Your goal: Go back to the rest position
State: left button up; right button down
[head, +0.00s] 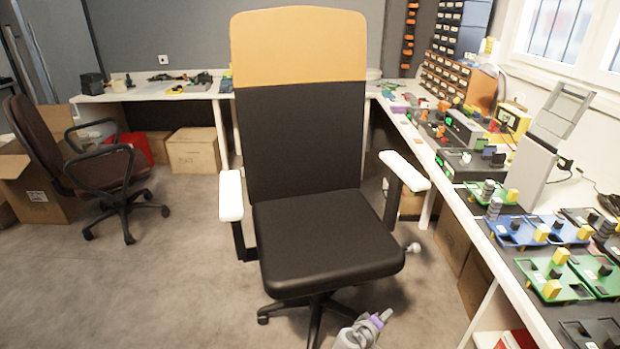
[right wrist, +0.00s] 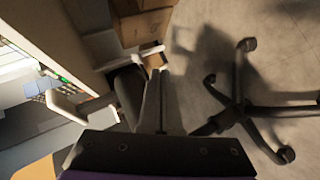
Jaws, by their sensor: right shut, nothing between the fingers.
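My right gripper (right wrist: 157,75) is shut and empty. In the right wrist view its two slim fingers lie together in front of the floor and the chair. In the head view my right arm (head: 363,331), grey with a purple band, shows at the bottom edge, in front of the chair base; its fingers are too small to make out there. My left gripper is not in view.
A black office chair (head: 310,232) with an orange-topped back and white armrests stands close in front. A long white bench (head: 514,283) with electronic boards runs along the right. A second chair (head: 110,172) and cardboard boxes (head: 193,151) stand left. Floor at lower left is clear.

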jog(key=s+d+r+m+g+y, duration=0.1)
jog(key=s+r+m+g+y, duration=0.1)
jog(key=s+r, duration=0.55)
jog(key=s+r+m+g+y, duration=0.2)
jog(key=s+r, duration=0.2)
jog(key=s, duration=0.6)
jog(key=s+a+m+g+y, duration=0.1)
jog(key=s+a+y, duration=0.15)
jog(key=s, duration=0.75)
jog(key=s+a+m+y, duration=0.1)
jog(key=s+a+y, duration=0.15)
jog(key=s, duration=0.75)
pick_arm(q)
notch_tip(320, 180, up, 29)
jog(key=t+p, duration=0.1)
jog(key=p, duration=2.5)
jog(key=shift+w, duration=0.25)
pick_arm(e)
notch_tip(320, 180, up, 29)
jog(key=shift+w+a+t, duration=0.25)
jog(key=shift+a+t, duration=0.1)
jog(key=shift+t, duration=0.05)
